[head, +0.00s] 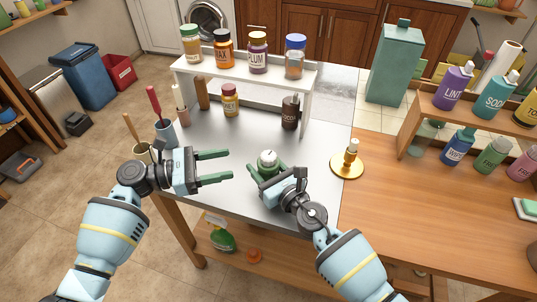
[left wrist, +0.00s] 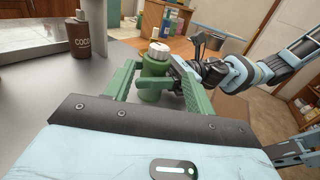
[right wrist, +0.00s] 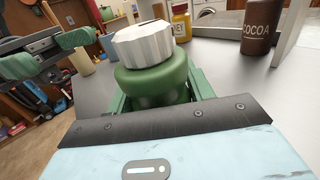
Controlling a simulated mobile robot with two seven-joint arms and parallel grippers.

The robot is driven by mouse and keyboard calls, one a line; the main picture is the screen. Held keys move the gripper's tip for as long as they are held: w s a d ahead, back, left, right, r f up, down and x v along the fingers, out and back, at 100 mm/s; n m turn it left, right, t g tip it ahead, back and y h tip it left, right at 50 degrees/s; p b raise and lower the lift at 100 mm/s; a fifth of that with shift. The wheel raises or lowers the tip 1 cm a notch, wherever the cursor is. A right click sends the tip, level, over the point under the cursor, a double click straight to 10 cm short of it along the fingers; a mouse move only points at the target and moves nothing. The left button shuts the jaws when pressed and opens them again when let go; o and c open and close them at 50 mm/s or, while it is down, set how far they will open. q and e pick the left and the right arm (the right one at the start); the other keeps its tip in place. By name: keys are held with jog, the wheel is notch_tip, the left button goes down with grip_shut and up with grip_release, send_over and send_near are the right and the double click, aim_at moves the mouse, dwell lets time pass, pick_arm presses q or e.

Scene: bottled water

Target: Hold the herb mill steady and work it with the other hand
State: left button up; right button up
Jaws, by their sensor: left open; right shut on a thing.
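The herb mill is a green jar with a ribbed white cap and stands upright on the grey table top. In the head view the herb mill (head: 267,161) is at the middle, partly hidden by my right gripper (head: 262,180). My right gripper is shut around its green body, and the right wrist view shows the herb mill (right wrist: 150,75) close up between the fingers. My left gripper (head: 215,166) is open and empty, to the left of the mill with its fingers pointing at it. In the left wrist view the mill (left wrist: 155,70) appears beyond the open fingers.
A white shelf (head: 245,68) with several jars stands behind. Under it are a small jar (head: 230,99) and a cocoa bottle (head: 290,111). A brass candle holder (head: 347,163) is to the right. Utensil cups (head: 166,131) stand at the left.

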aim_at(268, 155)
pick_arm(q)
jog(key=shift+d, duration=0.1)
jog(key=x, duration=1.2)
jog(key=c, duration=1)
jog(key=shift+o, duration=0.2)
jog(key=shift+s+t, duration=0.1)
jog(key=shift+t, duration=0.2)
jog(key=shift+n+t+y, duration=0.5)
jog(key=shift+n+t, duration=0.6)
jog(key=shift+t, duration=0.1)
jog(key=shift+n+t+y, duration=1.7)
jog(key=shift+n+t, duration=0.2)
jog(key=shift+t, duration=0.7)
